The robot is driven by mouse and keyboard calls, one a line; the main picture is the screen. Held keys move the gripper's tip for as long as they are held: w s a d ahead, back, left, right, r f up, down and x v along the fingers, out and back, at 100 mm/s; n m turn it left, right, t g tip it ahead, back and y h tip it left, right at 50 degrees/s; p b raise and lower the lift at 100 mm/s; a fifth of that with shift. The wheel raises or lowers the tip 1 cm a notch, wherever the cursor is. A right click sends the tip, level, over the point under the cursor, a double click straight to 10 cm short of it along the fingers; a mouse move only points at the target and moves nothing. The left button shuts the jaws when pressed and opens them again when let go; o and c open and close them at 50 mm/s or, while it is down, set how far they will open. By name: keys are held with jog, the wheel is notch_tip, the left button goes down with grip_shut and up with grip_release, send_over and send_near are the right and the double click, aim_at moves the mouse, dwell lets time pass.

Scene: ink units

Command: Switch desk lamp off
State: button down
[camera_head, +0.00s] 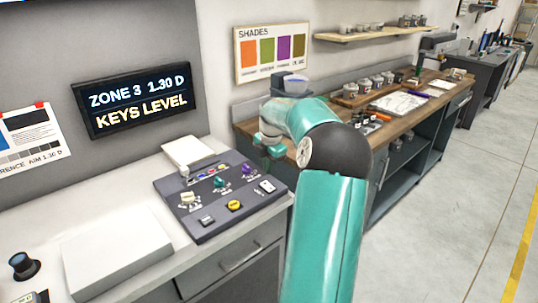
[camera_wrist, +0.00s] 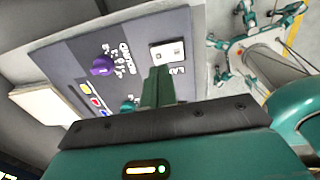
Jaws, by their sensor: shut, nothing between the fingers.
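A dark control panel (camera_head: 215,222) lies on the light counter, with a white switch plate (camera_head: 267,186) at its right edge. In the wrist view the switch plate (camera_wrist: 167,52) shows just beyond my gripper (camera_wrist: 160,75). My gripper's green fingers are together with nothing between them; I cannot tell whether they touch the plate. In the head view my gripper (camera_head: 268,150) is above and behind the panel's right back corner, partly hidden by my arm. A dark-headed fixture that may be the desk lamp (camera_head: 433,43) stands on the far bench; whether it is lit is unclear.
The panel also carries a purple knob (camera_head: 246,169), a green knob (camera_head: 219,181) and a yellow button (camera_head: 234,205). A lit sign (camera_head: 135,98) reads "KEYS LEVEL". A wooden bench (camera_head: 400,118) with jars stands to the right. The floor (camera_head: 455,220) right of it is clear.

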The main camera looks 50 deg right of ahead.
aim_at(266, 184)
jog(key=f, duration=0.4)
jog(key=shift+w+f, duration=0.35)
jog(key=shift+f, duration=0.05)
jog(key=shift+f, duration=0.1)
jog(key=shift+f, duration=0.2)
jog(key=shift+s, duration=0.1)
jog(key=shift+s+a+r, duration=0.15)
jog(key=shift+s+r, duration=0.05)
jog(key=shift+s, duration=0.4)
jog(key=shift+r, duration=0.15)
